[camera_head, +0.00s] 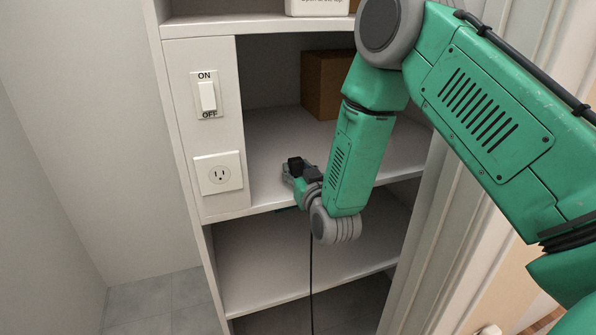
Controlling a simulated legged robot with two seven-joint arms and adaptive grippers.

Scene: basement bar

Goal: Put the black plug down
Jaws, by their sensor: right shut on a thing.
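The black plug (295,164) is a small dark block at the tip of my right gripper (294,173), over the front of the middle shelf (270,150). The right gripper is shut on it. The fingers are small in view and partly hidden by my green wrist. A thin black cord (311,270) hangs down below the gripper, past the lower shelf. I cannot tell whether the plug touches the shelf. My left gripper is not in view.
A wall outlet (219,174) and an ON/OFF switch (207,96) are on the white panel left of the shelf. A brown box (325,84) stands at the back of the middle shelf. The lower shelf (260,265) looks empty. A white item (318,6) sits on the top shelf.

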